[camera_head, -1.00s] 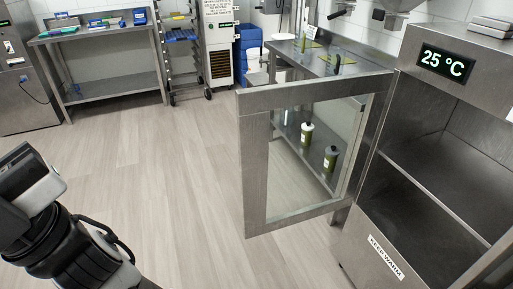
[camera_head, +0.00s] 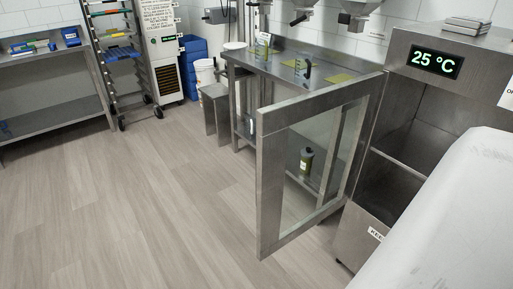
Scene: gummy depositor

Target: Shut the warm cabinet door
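The warm cabinet (camera_head: 410,80) stands at the right, with a lit display (camera_head: 436,61) reading 25 °C. Its door (camera_head: 268,190), a steel frame around a glass pane, stands wide open to the left of the cabinet, hinged near the cabinet's left front edge. Part of a shelf (camera_head: 401,164) shows inside the open cabinet. A large pale rounded part of my arm covers the lower right and hides much of the cabinet's opening and lower front. My gripper is not in view.
A steel bench (camera_head: 300,62) with a bottle (camera_head: 306,160) on its lower shelf stands behind the door. A rack (camera_head: 118,55), blue bins (camera_head: 195,60) and a side table (camera_head: 50,100) are farther back. The floor left of the door is clear.

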